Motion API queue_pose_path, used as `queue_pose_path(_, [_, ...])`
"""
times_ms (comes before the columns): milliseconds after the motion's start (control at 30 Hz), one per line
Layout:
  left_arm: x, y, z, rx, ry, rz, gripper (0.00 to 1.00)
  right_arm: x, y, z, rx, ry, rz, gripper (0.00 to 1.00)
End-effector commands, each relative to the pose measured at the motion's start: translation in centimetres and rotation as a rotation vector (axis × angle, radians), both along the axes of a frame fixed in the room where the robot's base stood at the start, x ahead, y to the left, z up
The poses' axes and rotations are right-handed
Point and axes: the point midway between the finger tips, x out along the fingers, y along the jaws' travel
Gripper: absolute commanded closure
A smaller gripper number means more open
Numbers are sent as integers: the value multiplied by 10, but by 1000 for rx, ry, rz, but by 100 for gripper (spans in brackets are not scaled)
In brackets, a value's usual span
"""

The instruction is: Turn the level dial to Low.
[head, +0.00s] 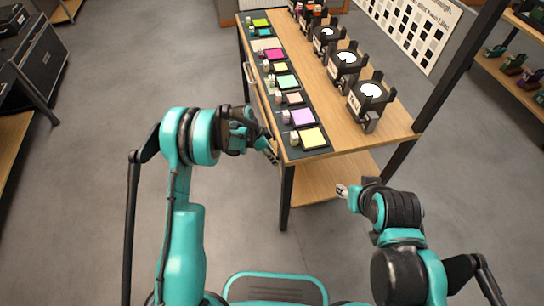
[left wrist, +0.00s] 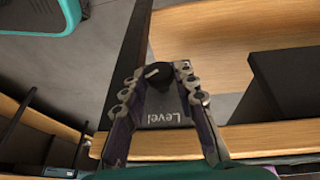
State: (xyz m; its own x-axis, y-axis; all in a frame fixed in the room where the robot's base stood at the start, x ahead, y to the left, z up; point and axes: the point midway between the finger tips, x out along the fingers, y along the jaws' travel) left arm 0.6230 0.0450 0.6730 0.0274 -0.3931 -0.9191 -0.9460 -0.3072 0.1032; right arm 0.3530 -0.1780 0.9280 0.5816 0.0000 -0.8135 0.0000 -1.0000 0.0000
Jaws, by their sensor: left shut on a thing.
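The level dial (left wrist: 157,74) is a small black knob with a white pointer line, on a dark panel (left wrist: 150,113) lettered "Level". In the left wrist view, my left gripper (left wrist: 159,82) has its two fingers on either side of the dial and is shut on it. The pointer slants; I cannot make out a Low mark. In the head view, my left gripper (head: 268,147) is at the near left edge of the table, and the dial is hidden there. My right gripper (head: 343,191) is apart from it, in front of the table; its jaws are too small to read.
The wooden table (head: 392,132) carries a dark strip with several coloured squares (head: 312,138) and small pale knobs, and several black lamp-like units (head: 371,97). A lower shelf (head: 335,183) lies beneath. A black cabinet (head: 35,60) stands at left. The grey floor between is clear.

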Motion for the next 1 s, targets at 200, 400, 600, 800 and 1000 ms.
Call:
queue_pose_path(200, [4, 1, -1, -49, 149, 1, 100, 0, 0, 0, 0, 0, 0, 60])
queue_pose_path(400, [7, 3, -2, -95, 289, 1, 100, 0, 0, 0, 0, 0, 0, 60])
queue_pose_path(600, [8, 3, -3, -131, 399, 1, 100, 0, 0, 0, 0, 0, 0, 60])
queue_pose_path(800, [9, 3, -3, -152, 465, 1, 100, 0, 0, 0, 0, 0, 0, 60])
queue_pose_path(1000, [9, 3, -3, -160, 490, 1, 100, 0, 0, 0, 0, 0, 0, 60])
